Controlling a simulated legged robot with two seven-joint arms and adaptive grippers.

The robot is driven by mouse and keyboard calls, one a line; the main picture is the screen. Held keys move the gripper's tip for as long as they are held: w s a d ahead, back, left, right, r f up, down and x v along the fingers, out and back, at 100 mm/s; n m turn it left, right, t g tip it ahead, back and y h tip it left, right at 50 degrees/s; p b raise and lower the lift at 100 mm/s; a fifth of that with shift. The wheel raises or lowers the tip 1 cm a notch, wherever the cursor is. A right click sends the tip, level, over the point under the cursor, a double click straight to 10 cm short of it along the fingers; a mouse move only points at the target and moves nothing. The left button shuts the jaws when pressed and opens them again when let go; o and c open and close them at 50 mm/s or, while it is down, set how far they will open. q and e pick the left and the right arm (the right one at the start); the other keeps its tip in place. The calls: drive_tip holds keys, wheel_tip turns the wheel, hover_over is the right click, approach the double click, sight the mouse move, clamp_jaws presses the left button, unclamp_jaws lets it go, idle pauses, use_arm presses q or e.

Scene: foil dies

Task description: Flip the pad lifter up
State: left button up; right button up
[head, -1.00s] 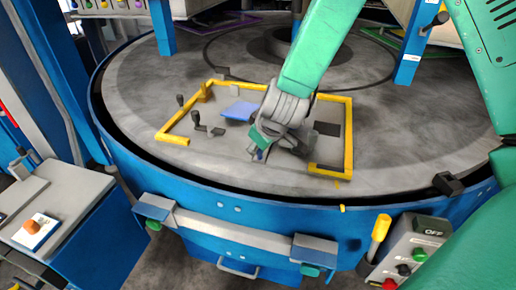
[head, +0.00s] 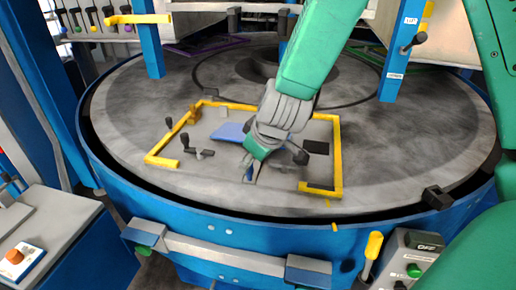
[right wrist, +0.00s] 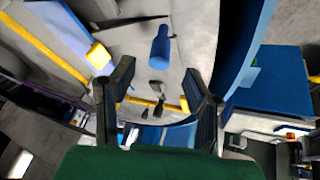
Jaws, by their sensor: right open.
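My right gripper (head: 275,162) hangs low over the yellow-framed area on the round grey table. In the right wrist view its two dark fingers (right wrist: 158,78) are spread with nothing clamped between them. A blue cylindrical handle (right wrist: 160,46) shows just beyond the fingertips, apart from them; I cannot tell for sure whether it belongs to the pad lifter. A flat blue pad (head: 230,132) lies inside the yellow frame (head: 338,150), left of the gripper and partly hidden by it. My left gripper is in no view.
Dark-knobbed levers (head: 186,143) stand inside the frame at the left. Blue posts (head: 398,60) rise from the table. A control box (head: 410,262) with a yellow-handled lever (head: 372,246) is at front right. A side bench (head: 45,230) stands at left.

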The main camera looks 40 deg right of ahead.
drive_tip(key=v, duration=0.6)
drive_tip(key=shift+f, duration=0.1)
idle(0.4)
